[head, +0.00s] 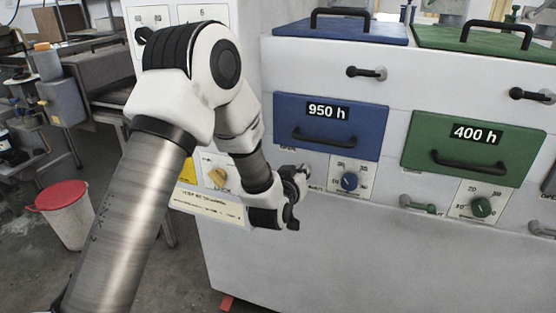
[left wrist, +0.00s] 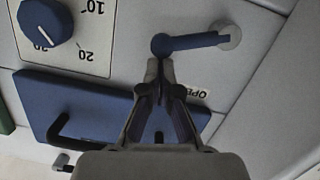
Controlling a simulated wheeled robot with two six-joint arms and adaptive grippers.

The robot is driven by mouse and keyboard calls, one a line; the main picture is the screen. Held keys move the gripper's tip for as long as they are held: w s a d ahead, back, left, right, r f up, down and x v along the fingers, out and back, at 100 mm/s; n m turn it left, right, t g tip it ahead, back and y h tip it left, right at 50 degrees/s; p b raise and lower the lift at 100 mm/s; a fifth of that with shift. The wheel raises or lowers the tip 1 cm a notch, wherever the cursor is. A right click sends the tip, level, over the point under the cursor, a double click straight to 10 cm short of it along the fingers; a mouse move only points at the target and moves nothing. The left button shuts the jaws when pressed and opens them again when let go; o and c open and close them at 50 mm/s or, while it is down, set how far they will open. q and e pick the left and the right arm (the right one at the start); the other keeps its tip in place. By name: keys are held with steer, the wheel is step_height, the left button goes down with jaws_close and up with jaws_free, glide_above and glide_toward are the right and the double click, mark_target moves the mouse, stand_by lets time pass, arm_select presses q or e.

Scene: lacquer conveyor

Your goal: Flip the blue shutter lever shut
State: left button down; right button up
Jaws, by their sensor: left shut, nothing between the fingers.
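The blue shutter lever (left wrist: 195,42) shows in the left wrist view as a bar from a grey round pivot at the right to a blue knob at its left end. In the head view my left gripper and arm hide it. My left gripper (left wrist: 160,70) is shut and empty, its fingertips right beside the lever's knob; I cannot tell whether they touch. In the head view the left gripper (head: 300,180) is just left of the blue dial (head: 349,181), below the blue panel (head: 345,112) marked 950 h. My right gripper is not in view.
A green panel (head: 440,132) marked 400 h, a green dial (head: 481,207) and a green lever (head: 417,205) are to the right on the same white cabinet. An OPEN label (left wrist: 190,93) lies near the blue panel. A bin with a red lid (head: 62,196) stands at the left.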

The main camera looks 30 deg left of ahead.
arm_select(q)
steer(key=shift+w+d+f+m+y+b, duration=0.1)
steer(key=shift+d+f+m+y+b, duration=0.25)
steer(key=shift+f+m, duration=0.35)
steer(key=shift+w+d+f+m+y+b, duration=0.15)
steer(key=shift+d+f+m, duration=0.3)
steer(key=shift+f+m, duration=0.25)
steer(key=shift+s, duration=0.1)
